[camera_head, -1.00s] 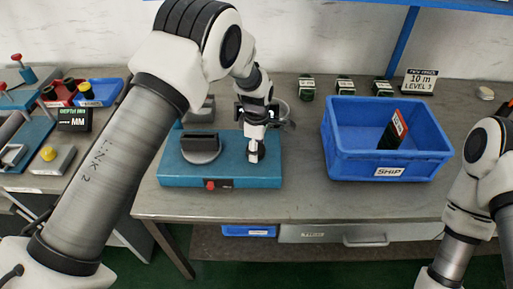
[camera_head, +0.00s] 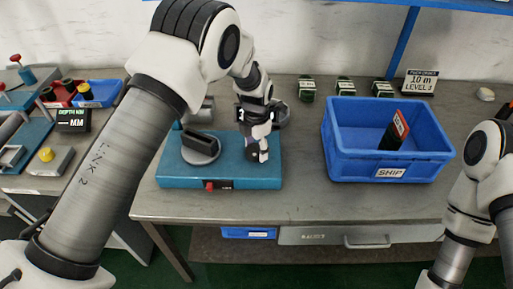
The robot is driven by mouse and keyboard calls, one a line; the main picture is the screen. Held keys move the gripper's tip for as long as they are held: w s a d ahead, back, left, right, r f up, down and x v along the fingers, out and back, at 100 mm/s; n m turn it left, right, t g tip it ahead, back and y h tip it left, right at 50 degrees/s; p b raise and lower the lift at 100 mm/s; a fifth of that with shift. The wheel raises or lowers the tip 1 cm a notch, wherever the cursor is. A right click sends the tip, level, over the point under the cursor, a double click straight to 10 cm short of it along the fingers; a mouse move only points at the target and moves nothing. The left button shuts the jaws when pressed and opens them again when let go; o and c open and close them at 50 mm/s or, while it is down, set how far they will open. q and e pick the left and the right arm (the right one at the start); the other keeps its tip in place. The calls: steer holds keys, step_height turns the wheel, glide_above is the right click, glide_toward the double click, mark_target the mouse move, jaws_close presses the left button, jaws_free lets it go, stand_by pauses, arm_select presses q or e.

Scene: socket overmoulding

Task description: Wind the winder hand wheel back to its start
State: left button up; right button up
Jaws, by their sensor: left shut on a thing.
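The winder is a blue base (camera_head: 222,181) on the table, left of centre in the head view. On its left part a pale round disc (camera_head: 201,158) carries a black block (camera_head: 202,146), now set diagonally. My left gripper (camera_head: 259,153) reaches down over the right part of the base and is shut on the winder hand wheel (camera_head: 250,154), probably at its handle. The wheel is mostly hidden by the gripper, so its exact angle cannot be told. My right gripper is out of view; only my right arm shows at the right edge.
A red knob (camera_head: 209,186) sits on the winder's front. A blue SHIP bin (camera_head: 428,169) holding a dark red-and-black box (camera_head: 394,131) stands to the right. Table is clear between winder and bin.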

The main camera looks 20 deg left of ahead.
mark_target(256, 149)
arm_select(q)
steer(key=shift+s+f+n, duration=0.1)
steer(key=shift+f+n, duration=0.05)
steer(key=shift+n, duration=0.65)
steer(key=o, duration=1.2)
steer(key=shift+c, duration=0.2)
steer(key=shift+r, duration=0.2)
steer(key=shift+r, duration=0.35)
step_height(256, 149, up, 11)
